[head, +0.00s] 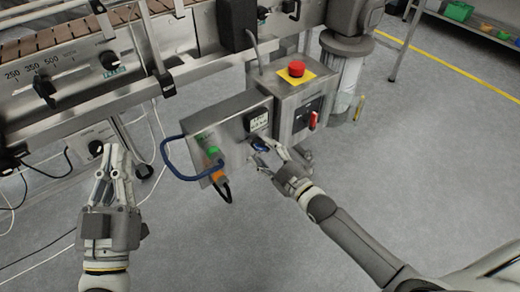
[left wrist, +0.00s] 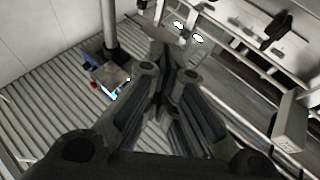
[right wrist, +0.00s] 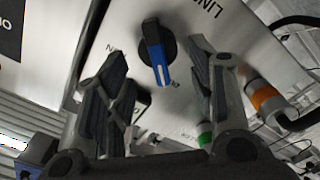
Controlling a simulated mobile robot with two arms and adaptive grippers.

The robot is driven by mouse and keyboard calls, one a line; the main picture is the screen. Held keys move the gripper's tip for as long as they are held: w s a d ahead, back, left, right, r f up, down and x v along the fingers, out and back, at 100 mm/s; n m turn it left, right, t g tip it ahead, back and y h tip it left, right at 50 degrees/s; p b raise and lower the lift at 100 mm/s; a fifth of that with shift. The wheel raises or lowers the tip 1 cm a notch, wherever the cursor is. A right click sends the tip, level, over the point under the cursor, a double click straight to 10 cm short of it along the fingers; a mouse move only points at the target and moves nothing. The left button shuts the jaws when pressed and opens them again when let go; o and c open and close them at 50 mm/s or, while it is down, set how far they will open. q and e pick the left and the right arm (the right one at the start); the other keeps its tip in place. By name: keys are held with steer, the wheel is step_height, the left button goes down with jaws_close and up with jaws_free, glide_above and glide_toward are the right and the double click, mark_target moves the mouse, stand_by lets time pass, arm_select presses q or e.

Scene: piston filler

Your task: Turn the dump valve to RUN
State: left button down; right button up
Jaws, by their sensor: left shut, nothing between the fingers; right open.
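A black knob with a blue-marked bar handle (right wrist: 156,52) sits on the steel control box. In the right wrist view its blue end points down, close to a letter D; a letter N shows to its left. The rest of these labels is hidden or cut off. The knob also shows in the head view (head: 260,145). My right gripper (head: 270,161) is open before the box, its fingers on either side of the knob in the right wrist view; I cannot tell whether they touch it. My left gripper (head: 116,152) is shut and empty, left of the box.

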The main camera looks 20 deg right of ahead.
arm_select(q)
steer(key=shift+s+r+t+h+b, duration=0.15)
steer(key=shift+s+r+t, duration=0.25)
steer(key=shift+r, duration=0.2)
steer(key=shift+s+r+t+h+b, duration=0.1)
steer(key=shift+s+r+t, duration=0.2)
steer(key=shift+r+t, duration=0.2)
steer(key=shift+s+r+t+h+b, duration=0.15)
steer(key=shift+s+r+t, duration=0.25)
steer(key=shift+r, duration=0.25)
arm_select(e)
steer(key=shift+x, duration=1.5)
arm_select(q)
steer(key=shift+w, duration=0.1)
arm_select(e)
steer(key=c, duration=0.9)
